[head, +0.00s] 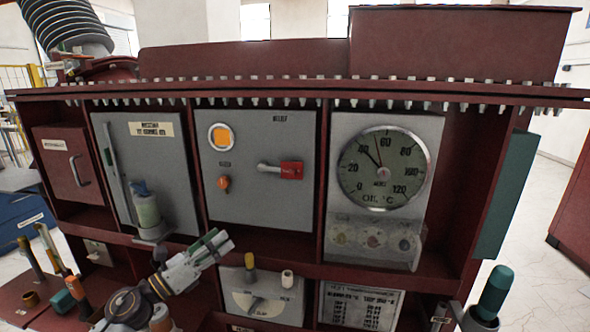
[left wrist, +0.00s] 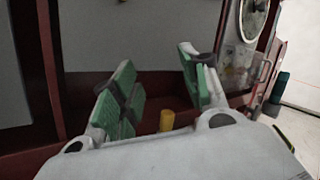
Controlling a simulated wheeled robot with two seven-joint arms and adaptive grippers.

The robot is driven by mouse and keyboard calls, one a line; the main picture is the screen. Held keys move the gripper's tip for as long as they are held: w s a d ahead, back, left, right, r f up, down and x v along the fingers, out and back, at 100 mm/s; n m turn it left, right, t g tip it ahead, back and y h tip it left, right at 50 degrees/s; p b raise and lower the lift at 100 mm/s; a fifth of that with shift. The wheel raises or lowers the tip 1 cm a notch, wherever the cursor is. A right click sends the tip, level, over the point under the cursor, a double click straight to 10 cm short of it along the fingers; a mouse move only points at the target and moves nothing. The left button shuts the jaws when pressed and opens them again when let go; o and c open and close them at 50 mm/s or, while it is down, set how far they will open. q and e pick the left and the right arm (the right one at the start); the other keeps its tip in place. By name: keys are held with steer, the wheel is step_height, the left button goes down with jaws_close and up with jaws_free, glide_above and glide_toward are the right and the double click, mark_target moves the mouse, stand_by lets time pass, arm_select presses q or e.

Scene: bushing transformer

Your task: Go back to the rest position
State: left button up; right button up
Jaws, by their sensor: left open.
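My left gripper (head: 218,243) is in front of the lower middle of the dark red transformer cabinet (head: 330,270) in the head view. Its fingers with green pads point up and right. In the left wrist view the same gripper (left wrist: 160,85) has its two fingers spread apart with nothing between them. Behind and below the gap a yellow knob (left wrist: 167,120) shows. My right gripper is in neither view.
The cabinet holds an oil gauge (head: 383,168), a grey panel with a red switch handle (head: 291,170), and a green-grey cylinder (head: 146,212) on a ledge. Below are a dial panel (head: 262,300) and a label plate (head: 360,305). A teal-topped post (head: 495,291) stands at lower right.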

arm_select(q)
steer(key=s+a+f+n+y, duration=0.3)
steer(key=a+f+n+y, duration=0.35)
steer(key=n, duration=0.85)
steer(key=s+a+f+n+y, duration=0.2)
steer(key=a+f+n+y, duration=0.2)
steer(key=f+n+y, duration=0.65)
steer(key=s+d+f+n+g+h, duration=0.1)
steer(key=s+d+f+n+g, duration=0.25)
steer(key=s, duration=0.35)
steer(key=s+d+f+n+g+h, duration=0.1)
steer(key=s+d+f+n+g, duration=0.1)
steer(key=s+f+n+g, duration=0.45)
steer(key=s+d+f+n+g+h, duration=0.1)
steer(key=s+d+f+n+g, duration=0.15)
steer(key=s, duration=0.65)
step_height(320, 180, down, 32)
steer(key=s+a, duration=0.1)
steer(key=s+a+f, duration=0.3)
steer(key=s+f, duration=0.7)
steer(key=s, duration=0.1)
steer(key=s+a+f+g, duration=0.1)
steer(key=s+a+f, duration=0.3)
steer(key=s+f, duration=0.6)
steer(key=shift+s+f+m+y, duration=0.3)
steer(key=shift+s+y, duration=0.1)
steer(key=shift+s, duration=0.05)
